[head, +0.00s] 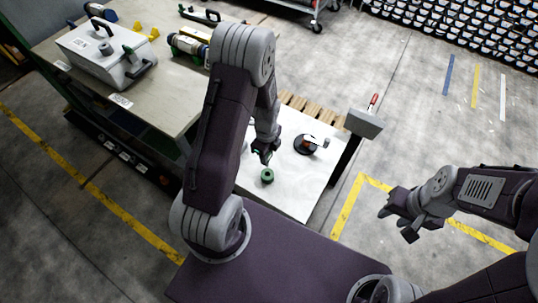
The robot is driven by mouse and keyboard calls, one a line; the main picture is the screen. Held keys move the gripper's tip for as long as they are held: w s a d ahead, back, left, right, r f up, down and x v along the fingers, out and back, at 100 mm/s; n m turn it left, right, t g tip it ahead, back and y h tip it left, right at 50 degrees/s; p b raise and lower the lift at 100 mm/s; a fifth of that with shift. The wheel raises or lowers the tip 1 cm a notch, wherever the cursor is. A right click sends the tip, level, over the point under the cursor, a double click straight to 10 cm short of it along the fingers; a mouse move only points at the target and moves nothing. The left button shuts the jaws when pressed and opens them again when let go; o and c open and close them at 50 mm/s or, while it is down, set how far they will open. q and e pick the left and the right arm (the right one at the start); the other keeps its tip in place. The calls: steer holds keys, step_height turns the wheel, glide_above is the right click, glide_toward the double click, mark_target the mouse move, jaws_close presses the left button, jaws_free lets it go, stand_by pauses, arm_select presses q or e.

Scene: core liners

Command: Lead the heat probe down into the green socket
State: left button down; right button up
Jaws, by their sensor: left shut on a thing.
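The green socket (267,176) is a short round green piece with a dark opening, standing on the white tabletop (290,192). My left gripper (264,157) is just above and behind the socket in the picture, pointing down. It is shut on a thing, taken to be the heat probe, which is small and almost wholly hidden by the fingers. I cannot tell whether its tip touches the socket. My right gripper (396,226) is open and empty, out over the floor at the right, away from the table.
A black round-based stand (306,145) is right of the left gripper. A grey case (105,52) lies on the bench at left. The tabletop right of the socket is clear.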

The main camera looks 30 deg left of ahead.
arm_select(q)
steer(key=shift+d+r, duration=0.1)
steer(key=shift+d, duration=0.1)
steer(key=shift+a+f+b, duration=0.15)
steer(key=shift+f+b, duration=0.25)
steer(key=shift+f, duration=0.3)
steer(key=shift+f+b, duration=0.45)
steer(key=shift+f, duration=0.15)
steer(key=shift+f+b, duration=2.4)
steer(key=shift+f, duration=0.85)
steer(key=c, duration=1.1)
jaws_free()
steer(key=shift+o, duration=0.2)
steer(key=shift+r, duration=0.1)
